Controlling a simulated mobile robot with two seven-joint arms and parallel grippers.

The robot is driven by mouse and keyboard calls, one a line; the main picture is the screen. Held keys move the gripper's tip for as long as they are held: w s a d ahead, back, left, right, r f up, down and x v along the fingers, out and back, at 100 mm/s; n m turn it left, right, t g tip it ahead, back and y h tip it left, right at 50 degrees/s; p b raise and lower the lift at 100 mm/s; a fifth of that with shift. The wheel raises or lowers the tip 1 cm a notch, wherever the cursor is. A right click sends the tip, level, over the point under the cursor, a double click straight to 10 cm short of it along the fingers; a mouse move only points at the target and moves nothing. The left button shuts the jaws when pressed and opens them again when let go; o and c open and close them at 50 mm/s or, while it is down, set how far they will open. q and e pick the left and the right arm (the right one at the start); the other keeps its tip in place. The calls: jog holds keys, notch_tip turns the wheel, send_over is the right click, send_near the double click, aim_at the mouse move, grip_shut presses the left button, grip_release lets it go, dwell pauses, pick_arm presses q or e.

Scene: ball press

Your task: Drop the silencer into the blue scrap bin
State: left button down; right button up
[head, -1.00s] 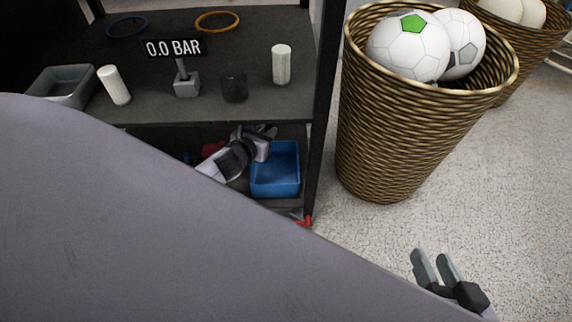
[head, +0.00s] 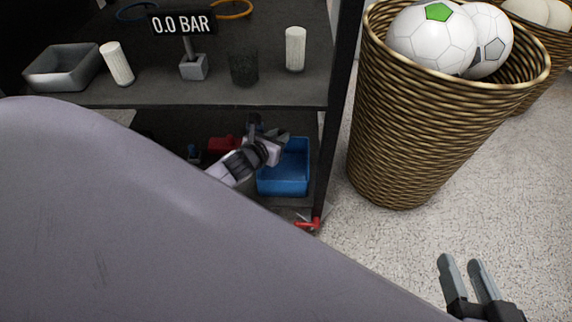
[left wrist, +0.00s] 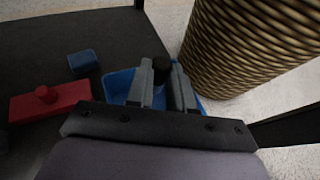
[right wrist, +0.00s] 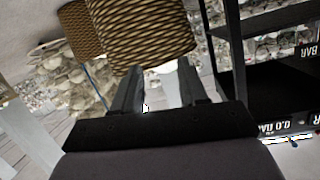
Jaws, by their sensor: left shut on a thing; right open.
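The blue scrap bin (head: 284,183) stands on the lower shelf at its right end. My left gripper (head: 272,136) is above the bin, towards its back left side. In the left wrist view, my left gripper (left wrist: 162,70) is shut on a small dark cylinder, which I take to be the silencer (left wrist: 162,67). Part of the blue bin (left wrist: 118,84) shows below and around the fingers. The silencer is hard to make out in the head view. My right gripper (head: 460,263) is open and empty over the floor; its fingers also show in the right wrist view (right wrist: 159,68).
A red block (left wrist: 50,101) with a knob and a small blue block (left wrist: 83,62) lie left of the bin. The upper shelf (head: 290,92) is overhead, with a rack post (head: 342,90) at right. A wicker basket (head: 420,130) of balls stands beside the rack.

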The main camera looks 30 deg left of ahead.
pick_arm(q)
jog(key=c, duration=0.9)
grip_release()
jog(key=p+v, duration=0.3)
jog(key=v, duration=0.4)
jog(key=shift+s+p, duration=0.1)
jog(key=shift+p, duration=0.2)
pick_arm(e)
jog(key=shift+w+a+r+m+g+y, duration=0.1)
jog(key=shift+a+m+g+y, duration=0.1)
jog(key=shift+a+m+g, duration=0.25)
jog(key=shift+w+a+r+m+g+y, duration=0.15)
jog(key=shift+a+g+y, duration=0.1)
jog(key=shift+a, duration=0.4)
jog(key=shift+s+f, duration=0.1)
